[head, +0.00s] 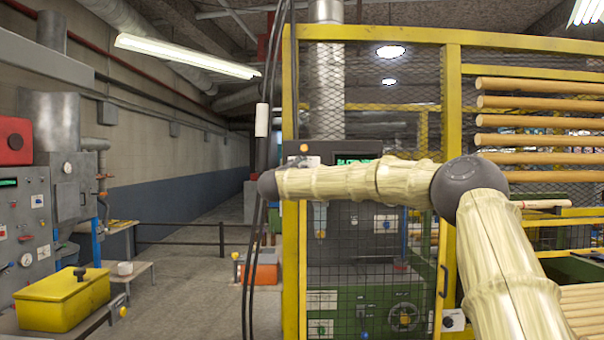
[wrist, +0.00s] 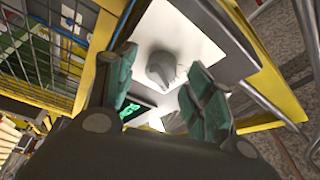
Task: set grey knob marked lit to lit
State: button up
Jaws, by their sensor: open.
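In the wrist view a grey knob (wrist: 161,68) stands on a pale, near-white plate (wrist: 190,25). Its narrow nose points toward the lower part of the picture. I cannot read a mark on it. My gripper (wrist: 159,62) is open, with one greenish finger on each side of the knob. The fingers appear apart from it, and I see nothing held. A small dark display with green characters (wrist: 128,111) shows beyond the left finger. In the head view my arm crosses the picture, and the gripper cannot be made out there.
Yellow-framed mesh guarding (head: 291,110) stands in front of a green machine (head: 345,300). A rack of wooden rods (head: 540,103) is at the right. A yellow box (head: 62,298) sits on a bench at the left. The aisle floor (head: 185,270) is open.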

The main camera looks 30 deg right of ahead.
jog(key=v, duration=1.2)
jog(key=shift+d, duration=0.1)
